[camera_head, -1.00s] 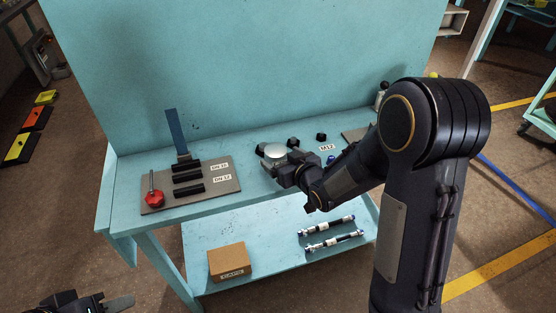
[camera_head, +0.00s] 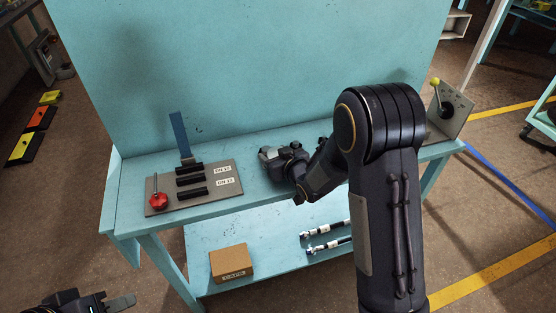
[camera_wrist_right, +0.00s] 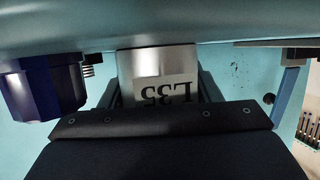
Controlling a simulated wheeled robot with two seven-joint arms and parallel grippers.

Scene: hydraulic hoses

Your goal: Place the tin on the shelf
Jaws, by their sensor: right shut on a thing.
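The tin (camera_wrist_right: 160,65) is a silver cylinder with an L35 label, upside down in the right wrist view. My right gripper (camera_wrist_right: 158,88) is shut on it, one finger at each side. In the head view my right gripper (camera_head: 270,155) is over the bench top, right of the grey hose board; only a small pale grey patch shows at its tip. The lower shelf (camera_head: 205,245) is under the bench top, apart from the gripper. My left gripper (camera_head: 115,302) is at the bottom left, partly cut off; its opening is unclear.
A cardboard box (camera_head: 231,263) and two hoses (camera_head: 328,245) are on the lower shelf, with bare shelf between. A panel with a yellow-knobbed lever (camera_head: 436,84) stands at right. A dark blue fitting (camera_wrist_right: 42,88) is near the tin.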

